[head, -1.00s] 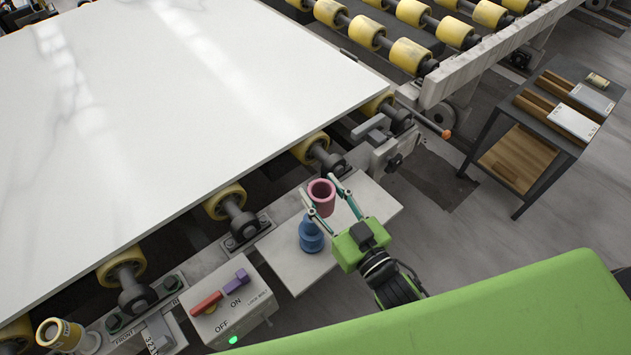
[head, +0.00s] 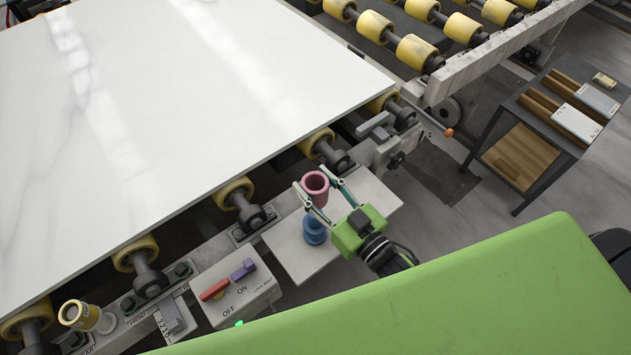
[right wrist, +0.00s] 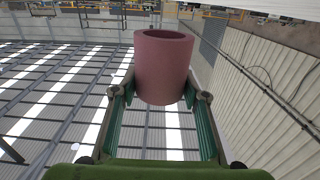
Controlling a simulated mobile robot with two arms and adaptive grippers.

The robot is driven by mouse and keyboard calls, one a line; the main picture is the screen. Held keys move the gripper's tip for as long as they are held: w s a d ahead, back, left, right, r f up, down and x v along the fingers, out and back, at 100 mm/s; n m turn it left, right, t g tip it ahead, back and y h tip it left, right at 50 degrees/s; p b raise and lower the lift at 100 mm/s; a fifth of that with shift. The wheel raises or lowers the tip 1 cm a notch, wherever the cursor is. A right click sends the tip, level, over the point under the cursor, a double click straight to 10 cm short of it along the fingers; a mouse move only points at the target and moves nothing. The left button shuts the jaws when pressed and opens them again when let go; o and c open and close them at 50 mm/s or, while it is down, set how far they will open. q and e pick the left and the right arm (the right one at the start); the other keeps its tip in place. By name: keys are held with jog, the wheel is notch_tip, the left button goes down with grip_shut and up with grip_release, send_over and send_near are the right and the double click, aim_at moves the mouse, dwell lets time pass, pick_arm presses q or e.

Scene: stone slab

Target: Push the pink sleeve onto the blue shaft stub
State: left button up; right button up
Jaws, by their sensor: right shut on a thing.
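The pink sleeve (head: 315,186) is a short hollow cylinder with its open end facing up. My right gripper (head: 316,194) is shut on its sides. The right wrist view shows the pink sleeve (right wrist: 164,68) between the two fingertips (right wrist: 160,94). The blue shaft stub (head: 314,232) stands on a pale plate, just below the sleeve in the head view. The gripper partly covers the stub. The sleeve appears above the stub; whether they touch cannot be told. My left gripper is not in view.
The pale plate (head: 372,200) juts out beside the roller frame. A white slab (head: 170,110) lies on yellow rollers to the left. A switch box (head: 238,292) with red and purple levers stands at lower left of the plate. A dark side table (head: 545,125) is at right.

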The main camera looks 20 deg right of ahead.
aim_at(323, 207)
jog(key=shift+f+b, duration=1.95)
jog(key=shift+f, duration=0.9)
jog(key=shift+p, duration=0.65)
jog(key=shift+f+b, duration=2.65)
jog(key=shift+f, duration=0.95)
jog(key=o, duration=1.2)
jog(key=shift+r, duration=0.1)
jog(key=shift+o, duration=0.2)
jog(key=shift+s, duration=0.2)
jog(key=v, duration=1.1)
jog(key=shift+s, duration=0.35)
jog(key=shift+d, duration=0.1)
